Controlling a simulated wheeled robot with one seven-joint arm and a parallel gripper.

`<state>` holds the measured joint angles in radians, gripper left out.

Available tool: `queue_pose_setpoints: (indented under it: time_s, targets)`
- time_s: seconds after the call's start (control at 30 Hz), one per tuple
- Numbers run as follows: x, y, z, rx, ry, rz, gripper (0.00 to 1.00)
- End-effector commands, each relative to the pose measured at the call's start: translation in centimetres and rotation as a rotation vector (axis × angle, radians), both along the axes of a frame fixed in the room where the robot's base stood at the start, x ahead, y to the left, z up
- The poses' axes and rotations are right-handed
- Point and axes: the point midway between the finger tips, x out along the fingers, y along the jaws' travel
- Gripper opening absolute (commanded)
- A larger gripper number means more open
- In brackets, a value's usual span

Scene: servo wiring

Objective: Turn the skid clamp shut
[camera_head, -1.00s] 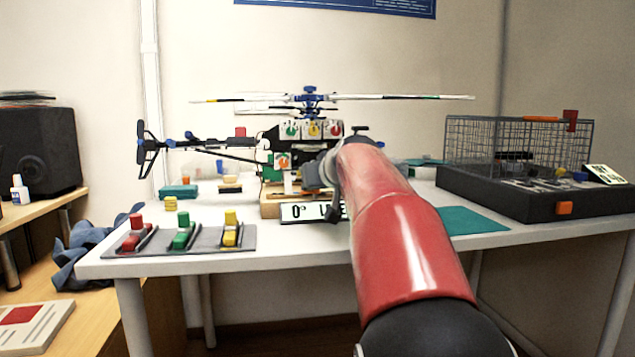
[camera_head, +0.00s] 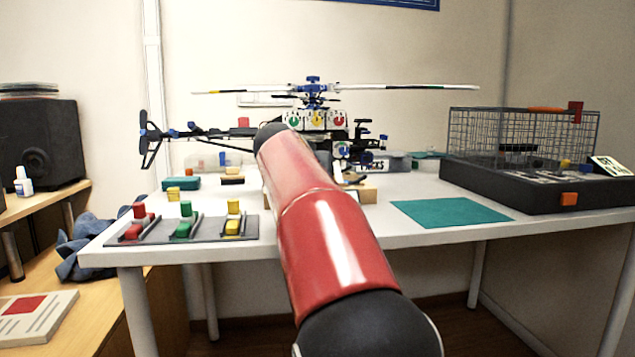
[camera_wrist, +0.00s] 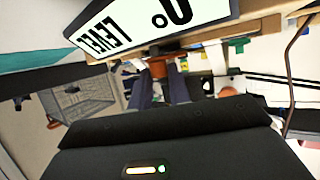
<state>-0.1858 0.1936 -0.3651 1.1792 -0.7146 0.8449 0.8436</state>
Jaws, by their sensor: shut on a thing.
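The model helicopter (camera_head: 315,119) stands at the back of the white table on a wooden base (camera_head: 368,193). In the head view my red arm covers its middle, and my gripper is hidden behind the arm. In the wrist view my gripper (camera_wrist: 161,82) reaches under the edge of the base, with its two dark fingers close together. They are shut on an orange-brown part (camera_wrist: 158,68), which appears to be the skid clamp's handle. The clamp's body and its exact angle are mostly hidden.
A 0° LEVEL plate (camera_wrist: 130,27) is on the base's front, close to my gripper. A grey tray (camera_head: 190,229) with red, green and yellow pieces lies front left. A teal mat (camera_head: 452,212) and a black unit with a wire cage (camera_head: 520,180) are to the right.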

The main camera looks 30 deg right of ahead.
Motion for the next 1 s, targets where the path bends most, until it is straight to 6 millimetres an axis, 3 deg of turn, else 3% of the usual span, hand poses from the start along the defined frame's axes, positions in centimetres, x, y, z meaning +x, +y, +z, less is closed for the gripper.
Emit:
queue_pose_setpoints:
  time_s: [0.5,1.0]
  targets:
    - [0.78,0.52,0.31,0.000,0.005,-0.448,0.00]
    - [0.92,0.51,-0.08,0.005,0.004,-0.631,0.00]
